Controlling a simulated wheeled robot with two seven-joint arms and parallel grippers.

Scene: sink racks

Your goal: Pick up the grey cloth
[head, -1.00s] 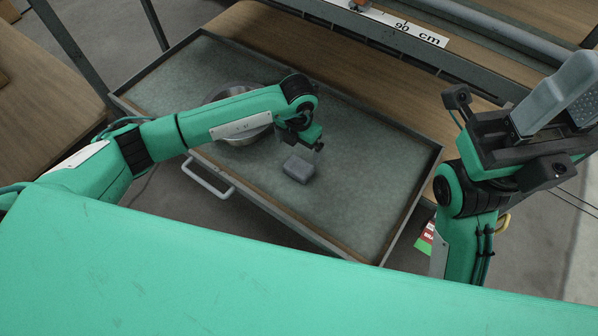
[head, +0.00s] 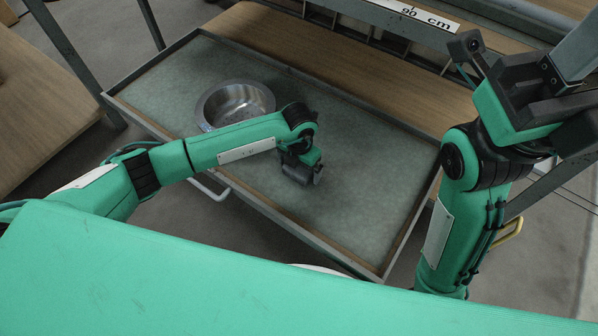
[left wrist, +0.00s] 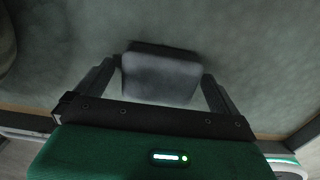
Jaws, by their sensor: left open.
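The grey cloth (left wrist: 160,78) is a small folded block lying on the grey-green bottom of a shallow metal tray (head: 150,72). In the left wrist view it sits between the two fingers of my left gripper (left wrist: 158,82), which is open. A narrow gap shows at the right finger; the left finger is very close to the cloth, and I cannot tell if it touches. In the head view my left gripper (head: 301,176) is low over the tray and hides most or all of the cloth. My right gripper (head: 545,95) is raised at the right, and its fingertips are not clear.
A round metal bowl (head: 235,100) stands in the tray behind my left forearm. The tray has raised edges and a front handle (head: 208,188). A wooden surface (head: 400,95) and metal rails lie behind it. The tray is clear to the right of my left gripper.

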